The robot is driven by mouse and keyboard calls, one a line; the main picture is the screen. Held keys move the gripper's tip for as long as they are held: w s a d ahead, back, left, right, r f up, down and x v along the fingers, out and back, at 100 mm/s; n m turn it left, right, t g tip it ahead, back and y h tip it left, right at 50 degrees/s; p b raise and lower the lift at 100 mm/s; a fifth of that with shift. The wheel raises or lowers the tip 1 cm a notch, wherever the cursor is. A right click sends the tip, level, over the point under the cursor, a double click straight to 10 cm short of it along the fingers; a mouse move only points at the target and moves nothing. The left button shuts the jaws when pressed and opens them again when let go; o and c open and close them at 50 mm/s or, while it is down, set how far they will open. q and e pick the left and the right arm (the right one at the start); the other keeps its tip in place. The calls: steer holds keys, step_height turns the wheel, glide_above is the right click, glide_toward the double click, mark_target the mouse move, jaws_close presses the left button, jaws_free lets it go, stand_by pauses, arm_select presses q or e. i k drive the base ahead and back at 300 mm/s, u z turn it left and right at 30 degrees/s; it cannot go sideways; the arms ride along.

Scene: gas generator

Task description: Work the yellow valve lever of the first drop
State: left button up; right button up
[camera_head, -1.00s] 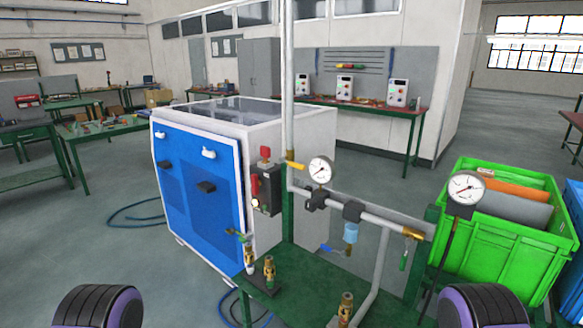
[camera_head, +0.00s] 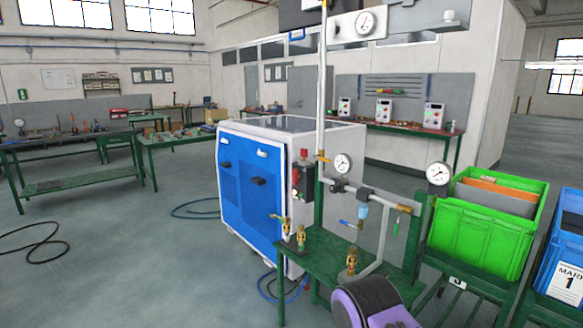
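A small yellow valve lever (camera_head: 322,159) sits on the vertical grey pipe (camera_head: 321,100), just right of the blue and white cabinet (camera_head: 250,180). It is small in the head view, and its exact turn is hard to tell. A round gauge (camera_head: 343,163) stands just right of it, above the horizontal pipe (camera_head: 375,196). Another small yellow part (camera_head: 325,4) shows on the pipe at the top edge. A black and purple part of my arm shows at the bottom right of centre. Neither gripper is in view.
A green bench (camera_head: 320,262) with brass fittings stands below the pipes. A second gauge (camera_head: 438,174) stands near the green crate (camera_head: 480,235). A blue crate (camera_head: 565,265) is at the right edge. Hoses lie on the floor.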

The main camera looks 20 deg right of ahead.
mark_target(322, 159)
steer(key=z, duration=0.55)
steer(key=i, duration=0.45)
steer(key=z, duration=0.65)
steer(key=i, duration=0.75)
steer(key=u, duration=0.15)
